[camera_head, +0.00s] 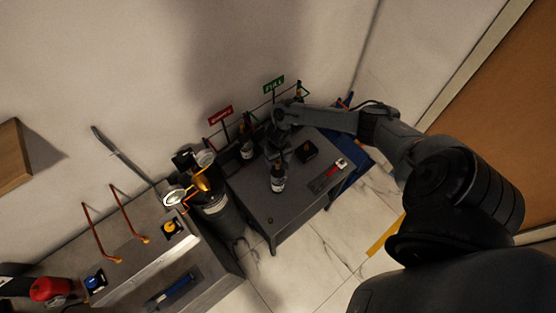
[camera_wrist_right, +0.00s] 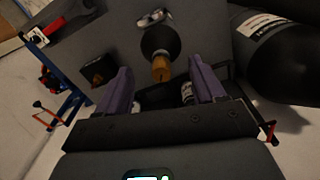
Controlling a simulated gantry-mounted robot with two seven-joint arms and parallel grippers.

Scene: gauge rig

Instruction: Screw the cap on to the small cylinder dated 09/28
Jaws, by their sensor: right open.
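A small dark cylinder (camera_head: 278,184) with a white label stands on the grey table. It also shows in the right wrist view (camera_wrist_right: 160,42), with its brass-coloured neck toward my gripper. My right gripper (camera_head: 277,155) is open just above it. In the right wrist view, the purple fingers (camera_wrist_right: 161,84) are apart on either side of the neck, with nothing visibly held. A second small cylinder (camera_head: 246,149) stands by the red sign. No date is readable. A tiny dark round piece (camera_head: 270,220) lies near the table's front corner; I cannot tell if it is the cap. My left gripper is not visible.
A large dark cylinder (camera_head: 222,216) with a gauge (camera_head: 174,197) stands left. Red (camera_head: 220,115) and green (camera_head: 274,84) signs are behind. The table's front is mostly clear.

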